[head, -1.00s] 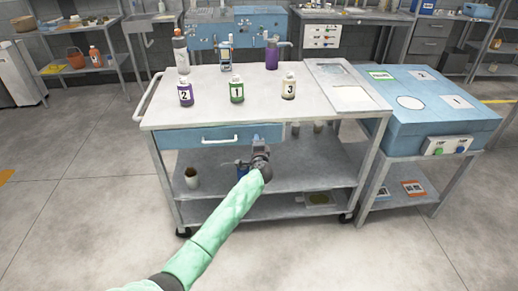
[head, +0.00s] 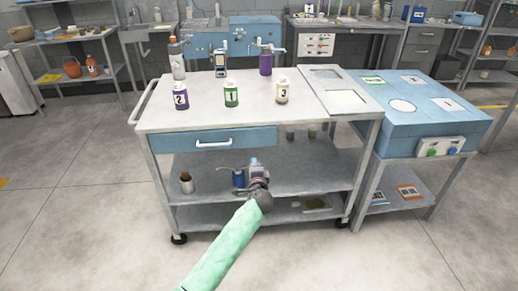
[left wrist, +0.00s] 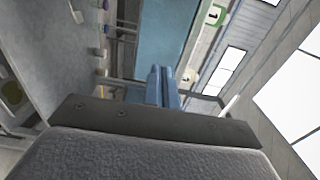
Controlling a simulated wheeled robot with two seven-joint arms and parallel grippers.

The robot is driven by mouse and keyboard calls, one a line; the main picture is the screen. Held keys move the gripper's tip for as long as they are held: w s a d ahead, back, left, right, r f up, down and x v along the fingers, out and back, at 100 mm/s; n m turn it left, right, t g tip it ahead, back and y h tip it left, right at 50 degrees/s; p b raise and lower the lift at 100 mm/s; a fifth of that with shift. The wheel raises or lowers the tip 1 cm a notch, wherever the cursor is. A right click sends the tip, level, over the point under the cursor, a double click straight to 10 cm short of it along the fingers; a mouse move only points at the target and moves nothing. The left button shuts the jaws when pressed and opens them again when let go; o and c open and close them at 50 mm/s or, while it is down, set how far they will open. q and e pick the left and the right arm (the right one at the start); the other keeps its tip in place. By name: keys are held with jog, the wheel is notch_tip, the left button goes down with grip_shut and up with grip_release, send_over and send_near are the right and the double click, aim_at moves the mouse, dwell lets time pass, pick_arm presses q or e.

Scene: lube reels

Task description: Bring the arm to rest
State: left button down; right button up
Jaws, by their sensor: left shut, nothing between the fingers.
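My left gripper (head: 254,163) is in front of the cart (head: 222,117), below its top and near the shelf level in the head view. In the left wrist view its two blue fingers (left wrist: 162,86) lie side by side, shut and empty. My green-sleeved left arm comes up from the bottom of the head view. My right gripper does not show in any view.
Bottles labelled 2 (head: 181,95), 1 (head: 231,93) and 3 (head: 282,90) stand on the cart's top. The cart has a blue drawer (head: 240,138) and lower shelves. A blue-topped table (head: 430,125) stands at the right. The floor in front is clear.

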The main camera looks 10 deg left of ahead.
pick_arm(q)
jog(key=s+r+n+g+h, duration=0.25)
jog(key=s+n+g, duration=0.7)
jog(key=s, duration=0.75)
jog(key=s+f+n+g+h, duration=0.1)
jog(key=s+f, duration=0.4)
jog(key=s, duration=0.8)
jog(key=s+d+f+n+g+h, duration=0.1)
jog(key=s+f, duration=0.3)
jog(key=s, duration=0.8)
jog(key=s+f+n+g+h, duration=0.1)
jog(key=s+f, duration=0.4)
jog(key=s, duration=0.8)
jog(key=g+h+p, duration=0.1)
jog(key=g, duration=0.1)
jog(key=shift+s+d+f+g, duration=0.15)
jog(key=shift+s+f+g, duration=0.15)
jog(key=shift+g, duration=0.05)
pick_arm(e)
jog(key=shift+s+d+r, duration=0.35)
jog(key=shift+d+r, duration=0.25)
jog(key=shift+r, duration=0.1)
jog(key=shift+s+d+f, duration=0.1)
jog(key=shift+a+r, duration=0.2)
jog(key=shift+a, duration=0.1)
